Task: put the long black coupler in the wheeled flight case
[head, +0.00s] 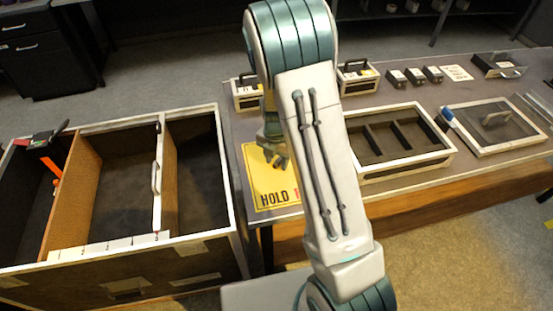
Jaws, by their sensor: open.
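The large open case at the left (228,190), likely the flight case, has a dark interior split by upright dividers. Its wheels are not visible. My gripper (278,161) is open and seems empty, pointing down over the yellow HOLD sign (262,188) on the table beside the case. My arm hides part of the table's middle. I cannot say for sure which thing is the long black coupler. A dark elongated piece (514,73) lies at a shallow tray at the far right, and several small black blocks (415,76) stand at the table's back.
A divided, pale-rimmed box (452,151) stands right of my arm. A lidded case with a handle (538,139) is farther right. Small boxes with black handles stand behind my arm at left (241,107) and right (344,91). A red-and-black tool (42,139) rests on the case's left side.

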